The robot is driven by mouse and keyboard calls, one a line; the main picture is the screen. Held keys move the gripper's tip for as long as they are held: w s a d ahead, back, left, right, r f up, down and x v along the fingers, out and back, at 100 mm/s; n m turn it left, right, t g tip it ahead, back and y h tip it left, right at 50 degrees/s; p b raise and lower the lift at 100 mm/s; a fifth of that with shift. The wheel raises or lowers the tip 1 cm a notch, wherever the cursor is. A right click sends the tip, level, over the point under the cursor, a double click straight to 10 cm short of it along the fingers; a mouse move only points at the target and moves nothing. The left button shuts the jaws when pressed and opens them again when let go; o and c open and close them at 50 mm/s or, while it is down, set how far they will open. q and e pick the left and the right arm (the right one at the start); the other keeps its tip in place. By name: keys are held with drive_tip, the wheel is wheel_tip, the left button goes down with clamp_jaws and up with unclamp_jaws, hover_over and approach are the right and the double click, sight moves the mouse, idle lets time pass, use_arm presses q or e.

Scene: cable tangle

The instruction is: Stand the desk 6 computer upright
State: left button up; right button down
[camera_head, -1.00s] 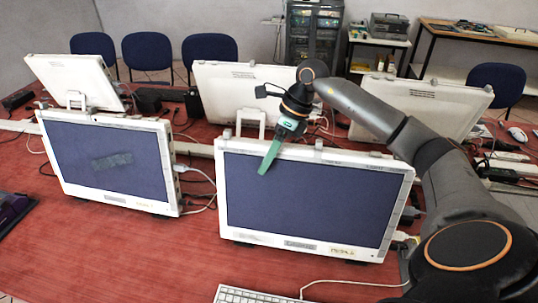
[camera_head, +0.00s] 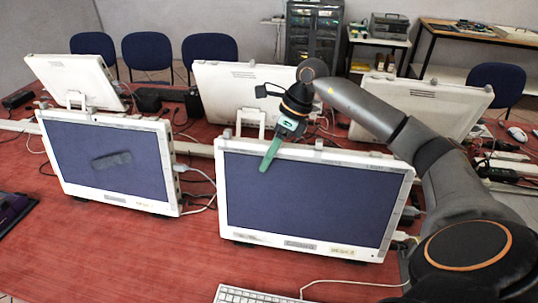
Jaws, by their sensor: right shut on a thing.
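A white all-in-one computer (camera_head: 310,205) with a dark screen stands at the front, right of centre, facing me. A yellowish label on its lower bezel seems to read desk 6, but it is too small to be sure. It looks upright, with a slight backward lean. My right gripper (camera_head: 267,160) reaches over from the right and is shut on this computer's top edge, left of its middle. A green finger lies in front of the screen's upper part; the other finger is hidden behind. My left gripper is not in view.
Another white computer (camera_head: 110,165) stands to the left, with cables between the two. Several computers stand behind, backs towards me. A keyboard (camera_head: 250,296) lies at the front edge.

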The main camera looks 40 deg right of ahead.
idle(0.7)
drive_tip(key=shift+h, duration=0.3)
drive_tip(key=s+a, duration=0.1)
drive_tip(key=a, duration=0.1)
drive_tip(key=s+a+b, duration=0.1)
drive_tip(key=shift+s+a+r, duration=0.25)
drive_tip(key=shift+s+r, duration=0.05)
drive_tip(key=shift+s, duration=0.05)
drive_tip(key=shift+c, duration=1.7)
unclamp_jaws()
drive_tip(key=shift+d, duration=0.1)
